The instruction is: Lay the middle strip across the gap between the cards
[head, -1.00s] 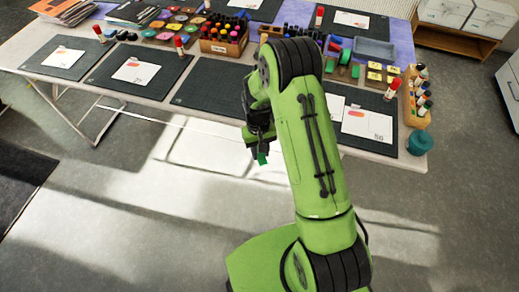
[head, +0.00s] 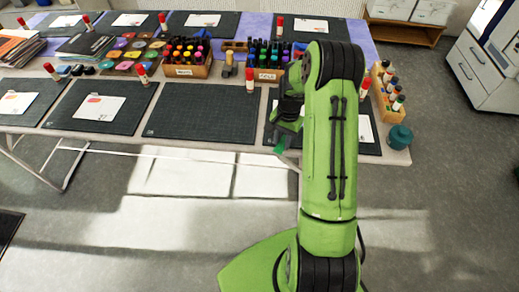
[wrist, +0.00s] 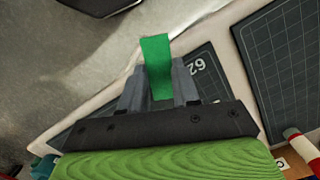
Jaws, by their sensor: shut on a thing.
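My gripper (wrist: 158,85) is shut on a small green strip (wrist: 155,60), which sticks out past the fingertips in the wrist view. In the head view, the strip (head: 280,148) hangs at the table's front edge, beside the right front mat. A white card (head: 365,130) on that mat is mostly hidden behind my arm, so I cannot see any gap there. Other white cards with a reddish patch lie on the front left mats, one card (head: 98,108) nearer the middle and one card (head: 16,103) at the far left.
The middle front mat (head: 205,112) is bare. Glue sticks, such as one red-capped stick (head: 250,80), stand along the table. Boxes of bottles (head: 187,66), a wooden bottle rack (head: 385,98) and a teal round pot (head: 400,136) are nearby. Floor in front is clear.

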